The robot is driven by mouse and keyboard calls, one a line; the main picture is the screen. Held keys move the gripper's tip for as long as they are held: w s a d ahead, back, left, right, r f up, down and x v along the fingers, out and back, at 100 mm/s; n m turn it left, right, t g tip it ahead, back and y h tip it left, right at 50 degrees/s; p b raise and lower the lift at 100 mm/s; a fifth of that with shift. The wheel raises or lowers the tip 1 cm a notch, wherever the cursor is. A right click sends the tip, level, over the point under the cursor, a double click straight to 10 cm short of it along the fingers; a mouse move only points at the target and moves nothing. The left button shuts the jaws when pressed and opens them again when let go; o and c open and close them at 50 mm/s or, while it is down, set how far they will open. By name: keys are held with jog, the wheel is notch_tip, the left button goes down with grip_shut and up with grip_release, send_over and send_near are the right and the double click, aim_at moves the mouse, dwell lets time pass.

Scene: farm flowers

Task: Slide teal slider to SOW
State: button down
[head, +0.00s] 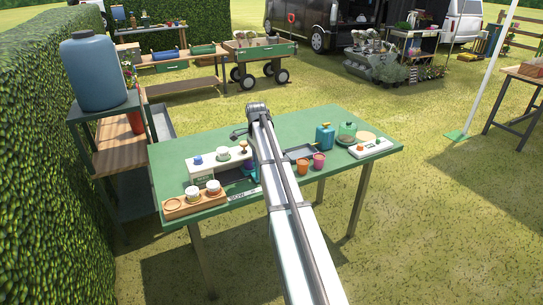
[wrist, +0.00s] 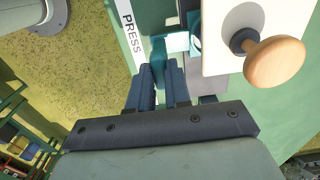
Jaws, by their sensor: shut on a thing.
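The teal slider (wrist: 158,58) shows in the wrist view as a small teal piece between the two blue fingers of my gripper (wrist: 160,78). My gripper is shut on it. A white strip with the word PRESS (wrist: 130,30) lies just left of the slider, at the end shown here. In the head view, a strip marked SOW (head: 243,194) lies at the near edge of the green table (head: 345,160). My arm crosses the table there and hides most of the slider and its track.
A wooden knob (wrist: 274,63) on a white panel stands close right of my fingers in the wrist view. On the table are a white box (head: 203,171) with knobs, a wooden tray (head: 176,209) with jars, small cups (head: 303,167) and a blue can (head: 325,136).

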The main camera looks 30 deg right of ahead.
jog(key=a, duration=1.1)
jog(key=shift+a, duration=0.3)
jog(key=c, duration=1.4)
grip_release()
jog(key=shift+c, duration=0.2)
jog(key=o, duration=0.4)
jog(key=shift+r, duration=0.1)
notch_tip(320, 180, up, 14)
jog(key=shift+f, duration=0.15)
